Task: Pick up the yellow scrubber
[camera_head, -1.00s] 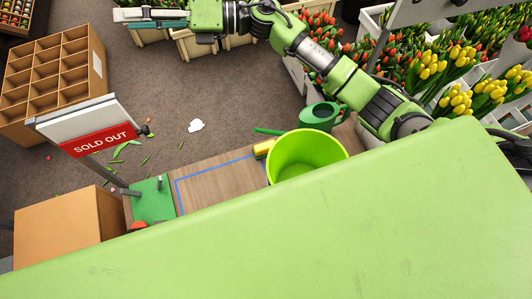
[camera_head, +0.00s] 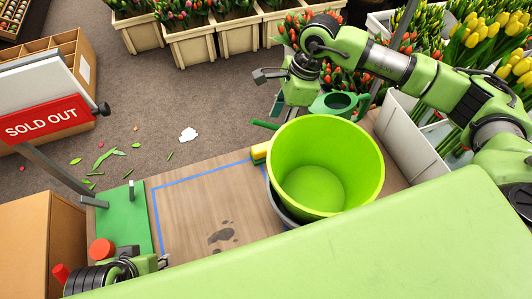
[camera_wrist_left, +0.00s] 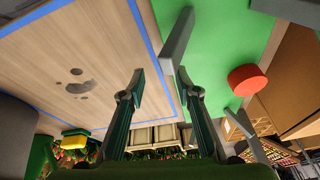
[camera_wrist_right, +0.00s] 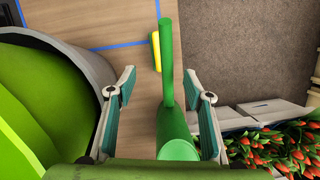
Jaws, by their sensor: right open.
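The yellow scrubber (camera_head: 260,152), with a green side, lies at the far edge of the wooden table, left of the green bucket (camera_head: 325,165). It also shows in the right wrist view (camera_wrist_right: 156,50) and in the left wrist view (camera_wrist_left: 73,140). My right gripper (camera_wrist_right: 165,88) is open above the green watering can (camera_head: 337,102). The can's spout shows between its fingers, with the scrubber beyond the fingertips and beside the spout. My left gripper (camera_wrist_left: 162,85) is open and empty over the near left part of the table, near the green mat (camera_head: 122,222).
A grey pot surrounds the green bucket's lower part. A SOLD OUT sign (camera_head: 45,118) and a cardboard box (camera_head: 42,235) stand at the left. Tulip crates (camera_head: 200,42) line the back. The blue-outlined table area (camera_head: 205,200) holds only dark smudges.

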